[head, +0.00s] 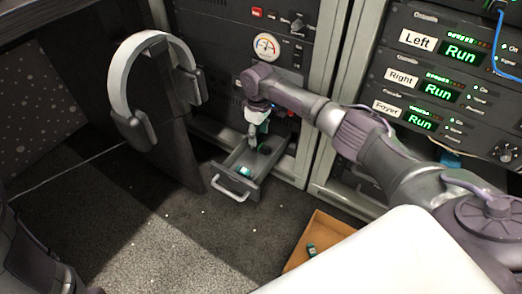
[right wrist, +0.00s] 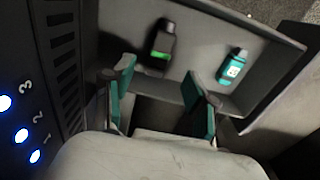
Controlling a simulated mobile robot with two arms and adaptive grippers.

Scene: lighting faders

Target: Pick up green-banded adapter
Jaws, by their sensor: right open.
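The green-banded adapter (right wrist: 164,40) is black with a bright green band. It lies in the open grey drawer (head: 234,184), and in the head view it is a small dark shape mostly lost in shadow. My right gripper (head: 254,138) points down into the drawer from above. In the right wrist view its two teal-padded fingers (right wrist: 160,90) are apart with nothing between them, and the adapter lies just beyond the tips, nearer the left finger. A teal adapter with a white label (right wrist: 235,65) lies in the drawer to the right. My left gripper is not in view.
The drawer walls and the rack front (head: 218,75) stand close around the right gripper. Headphones (head: 150,75) hang on a dark stand at the left. An orange-brown box (head: 328,230) with a small dark item (head: 311,249) sits on the floor at lower right.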

